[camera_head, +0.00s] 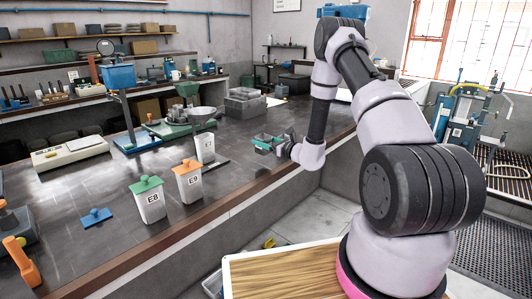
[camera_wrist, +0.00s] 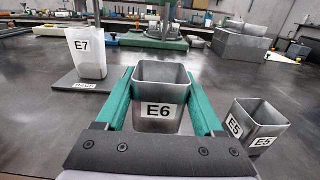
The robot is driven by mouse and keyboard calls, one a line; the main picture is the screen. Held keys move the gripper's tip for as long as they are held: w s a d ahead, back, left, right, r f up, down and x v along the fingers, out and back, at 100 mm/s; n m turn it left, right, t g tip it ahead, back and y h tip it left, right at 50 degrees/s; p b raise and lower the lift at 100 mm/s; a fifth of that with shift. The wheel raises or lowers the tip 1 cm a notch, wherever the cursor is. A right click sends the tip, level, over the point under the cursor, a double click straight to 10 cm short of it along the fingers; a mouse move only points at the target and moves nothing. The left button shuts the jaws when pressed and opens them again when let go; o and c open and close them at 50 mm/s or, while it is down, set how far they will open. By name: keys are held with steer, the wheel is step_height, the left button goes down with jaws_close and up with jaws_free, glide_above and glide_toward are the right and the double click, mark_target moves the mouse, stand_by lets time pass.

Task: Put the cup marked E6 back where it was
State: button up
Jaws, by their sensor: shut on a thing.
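The cup marked E6 (camera_wrist: 161,115) is a grey, open-topped square cup with its label facing me in the wrist view. My gripper (camera_head: 266,144) has green fingers, one on each side of this cup, and is shut on it. The cup looks upright and empty. In the wrist view my gripper (camera_wrist: 163,104) hides its lower part, so I cannot tell whether its base touches the bench. In the head view the gripper is above the bench near its front edge, and the cup is hard to make out there.
The pale cup E7 (camera_wrist: 88,55) stands on a dark plate (camera_wrist: 82,86) to the left. The grey cup E5 (camera_wrist: 262,128) stands close on the right. Two lidded white cups (camera_head: 150,206) (camera_head: 190,188) stand on the dark bench (camera_head: 100,235). Bare bench shows behind E6.

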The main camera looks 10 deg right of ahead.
mark_target(268, 153)
steer(key=shift+a+f, duration=0.15)
steer(key=shift+f, duration=2)
steer(key=shift+f, duration=0.1)
steer(key=o, duration=1.5)
steer(key=shift+o, duration=0.2)
